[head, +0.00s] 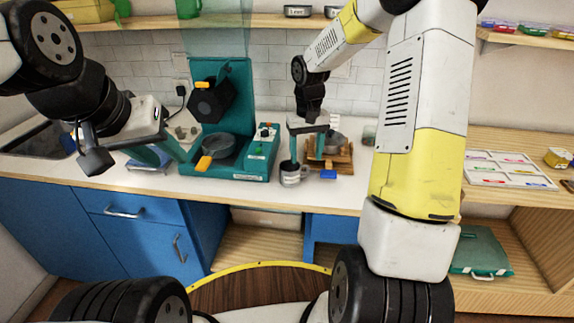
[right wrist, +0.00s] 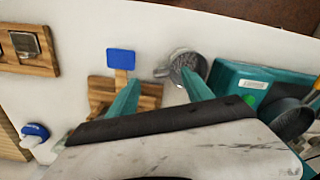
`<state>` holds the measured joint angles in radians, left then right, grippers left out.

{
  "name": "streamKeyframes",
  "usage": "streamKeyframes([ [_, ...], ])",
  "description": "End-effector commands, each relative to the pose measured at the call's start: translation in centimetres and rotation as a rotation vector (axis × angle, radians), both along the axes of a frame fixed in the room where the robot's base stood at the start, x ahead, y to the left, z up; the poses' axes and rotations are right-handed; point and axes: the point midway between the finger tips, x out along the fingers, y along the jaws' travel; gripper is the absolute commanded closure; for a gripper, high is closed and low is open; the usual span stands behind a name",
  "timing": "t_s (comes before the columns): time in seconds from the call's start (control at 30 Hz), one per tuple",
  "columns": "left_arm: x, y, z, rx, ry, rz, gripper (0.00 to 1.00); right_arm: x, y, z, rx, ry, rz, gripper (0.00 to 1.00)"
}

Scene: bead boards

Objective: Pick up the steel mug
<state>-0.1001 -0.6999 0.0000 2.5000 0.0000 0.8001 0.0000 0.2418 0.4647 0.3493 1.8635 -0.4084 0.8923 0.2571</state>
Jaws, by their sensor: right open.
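The steel mug (head: 291,175) stands upright on the white counter, just right of the teal stove unit. It also shows in the right wrist view (right wrist: 187,65), its handle pointing left. My right gripper (head: 308,155) is open and points down, with no object held between its teal fingers. In the head view its left finger overlaps the mug's rim; I cannot tell whether they touch. In the right wrist view (right wrist: 160,90) the mug lies beyond the right fingertip, not centred between the fingers. My left gripper (head: 170,158) appears open and empty over the counter at the left.
A wooden stand (head: 343,162) with a blue tag (head: 328,174) is right beside the mug. The teal stove (head: 225,170) carries a pan with an orange handle (head: 204,163). A tray of coloured pieces (head: 508,170) is at the right. The counter's front strip is clear.

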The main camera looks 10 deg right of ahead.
Motion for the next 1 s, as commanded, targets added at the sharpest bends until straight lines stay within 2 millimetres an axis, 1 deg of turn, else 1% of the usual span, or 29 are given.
streamKeyframes([
  [0.03, 0.0, 0.0, 0.0, 0.0, 0.0, 0.0, 0.64, -0.1, 0.0, -0.7, 0.001, 0.004, 0.001, 0.41],
  [0.17, 0.0, 0.0, 0.0, 0.0, 0.0, 0.0, 0.64, 0.0, 0.1, -2.2, 0.001, 0.003, 0.001, 0.41],
  [0.43, 0.0, 0.0, 0.0, 0.0, 0.0, 0.0, 0.64, 0.5, 0.4, -6.0, 0.001, 0.003, 0.001, 0.41],
  [0.57, 0.0, 0.0, 0.0, 0.0, 0.0, 0.0, 0.64, 0.5, 0.4, -6.8, 0.001, 0.001, 0.0, 0.41],
  [0.77, 0.0, 0.0, 0.0, 0.0, 0.0, 0.0, 0.64, 0.5, 0.4, -6.9, 0.001, 0.0, 0.001, 0.41],
  [0.8, 0.0, 0.0, 0.0, 0.0, 0.0, 0.0, 0.64, 0.5, 0.4, -6.8, 0.001, 0.0, 0.001, 0.45],
  [0.87, 0.0, 0.0, 0.0, 0.0, 0.0, 0.0, 0.64, 0.5, 0.4, -6.8, 0.001, 0.0, 0.001, 0.57],
  [0.9, 0.0, 0.0, 0.0, 0.0, 0.0, 0.0, 0.64, 0.5, 0.4, -6.8, 0.001, 0.0, 0.001, 0.65],
  [0.97, 0.0, 0.0, 0.0, 0.0, 0.0, 0.0, 0.64, 0.5, 0.4, -6.8, 0.001, 0.0, 0.001, 0.76],
  [1.0, 0.0, 0.0, 0.0, 0.0, 0.0, 0.0, 0.64, 0.5, 0.4, -6.8, 0.001, 0.0, 0.001, 0.84],
])
